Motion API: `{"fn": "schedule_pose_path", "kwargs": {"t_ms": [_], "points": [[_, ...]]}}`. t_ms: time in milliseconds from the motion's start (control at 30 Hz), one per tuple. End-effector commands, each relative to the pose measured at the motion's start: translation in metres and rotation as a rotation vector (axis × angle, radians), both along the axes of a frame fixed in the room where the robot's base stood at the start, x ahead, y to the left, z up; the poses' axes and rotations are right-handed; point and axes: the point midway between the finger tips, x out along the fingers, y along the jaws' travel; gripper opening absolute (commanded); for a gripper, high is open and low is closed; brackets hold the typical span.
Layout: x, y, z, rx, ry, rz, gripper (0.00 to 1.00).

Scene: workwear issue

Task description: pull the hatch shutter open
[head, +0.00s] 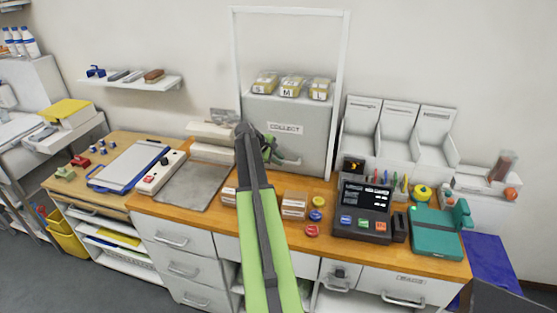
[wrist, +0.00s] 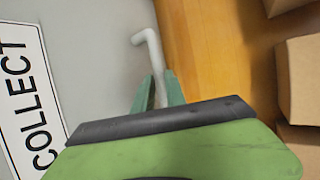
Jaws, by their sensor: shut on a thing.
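The hatch shutter (head: 312,147) is a grey panel with a COLLECT label, in the lower part of a tall white frame (head: 346,60). It also fills the left of the wrist view (wrist: 80,55). A pale bent bar handle (wrist: 150,42) stands at its lower edge, just above the wooden counter; in the head view the handle (head: 292,161) is partly hidden by my gripper. My gripper (head: 273,150) reaches over the counter to the shutter. In the wrist view its green fingers (wrist: 158,90) are shut on the handle, one on each side.
Several labelled packs (head: 291,87) sit above the shutter's top edge. Small cardboard boxes (head: 294,206) and coloured caps (head: 312,230) stand on the counter nearby. A dark keypad terminal (head: 362,208) is to the right. A grey mat (head: 193,186) lies to the left.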

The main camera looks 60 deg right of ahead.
Motion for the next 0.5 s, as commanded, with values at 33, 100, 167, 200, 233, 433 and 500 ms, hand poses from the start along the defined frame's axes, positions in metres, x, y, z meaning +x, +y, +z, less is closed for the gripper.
{"fn": "schedule_pose_path", "kwargs": {"t_ms": [33, 100, 167, 200, 233, 433, 500], "points": [[0.002, -0.001, 0.002, -0.01, -0.004, 0.006, 0.0], [0.002, 0.0, 0.005, -0.01, -0.004, 0.006, 0.0], [0.001, 0.0, 0.008, -0.01, -0.005, 0.005, 0.0], [0.001, 0.0, 0.012, -0.011, -0.005, 0.006, 0.0], [0.001, 0.0, 0.015, -0.011, -0.005, 0.006, 0.0], [0.001, 0.001, 0.05, -0.011, -0.005, 0.006, 0.0], [0.001, 0.001, 0.067, -0.011, -0.005, 0.006, 0.0]]}}
